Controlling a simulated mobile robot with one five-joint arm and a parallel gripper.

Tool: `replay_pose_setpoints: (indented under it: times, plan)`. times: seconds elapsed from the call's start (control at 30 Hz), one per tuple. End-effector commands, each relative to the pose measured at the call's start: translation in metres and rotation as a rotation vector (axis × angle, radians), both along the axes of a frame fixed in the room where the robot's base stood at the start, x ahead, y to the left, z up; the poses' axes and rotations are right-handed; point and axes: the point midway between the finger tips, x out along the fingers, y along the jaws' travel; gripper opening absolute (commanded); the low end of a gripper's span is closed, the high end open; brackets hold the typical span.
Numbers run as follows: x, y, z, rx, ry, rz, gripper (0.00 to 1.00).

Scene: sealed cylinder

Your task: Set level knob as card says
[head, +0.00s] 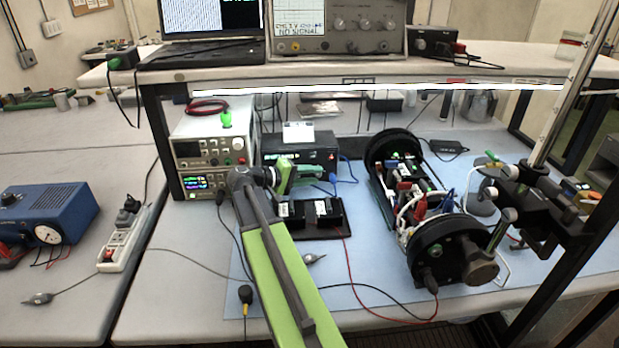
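My green and grey arm reaches up from the bottom middle. Its end, my gripper (291,172), is in front of a black box (325,143) on the bench and hides part of the box's front. The fingertips are too small and overlapped to tell open from shut. A white card (298,132) stands on top of the black box; its writing is too small to read. Small green lights show on the box's front. I cannot make out for sure which part is the level knob or how it is turned.
Stacked instruments (212,160) stand left of the box. A black tray (310,217) lies just in front of it. An opened cylinder (415,195) with wired electronics stands to the right. Cables cross the blue mat (375,265). A shelf (380,70) overhangs the back.

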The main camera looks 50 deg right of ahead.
Motion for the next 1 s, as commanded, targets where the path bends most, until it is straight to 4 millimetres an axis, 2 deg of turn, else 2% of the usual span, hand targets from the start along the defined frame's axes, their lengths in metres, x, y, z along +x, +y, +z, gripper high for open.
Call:
replay_pose_setpoints:
  times: [0.17, 0.4, 0.6, 0.8, 1.0]
  plan:
    - [0.009, 0.029, 0.011, 0.0, -0.001, 0.004, 0.31]
    - [0.029, 0.092, 0.031, 0.0, 0.0, 0.004, 0.31]
    - [0.042, 0.136, 0.043, 0.0, 0.0, 0.003, 0.31]
    - [0.048, 0.157, 0.046, -0.001, 0.0, 0.002, 0.31]
    - [0.048, 0.159, 0.046, -0.001, -0.001, 0.001, 0.31]
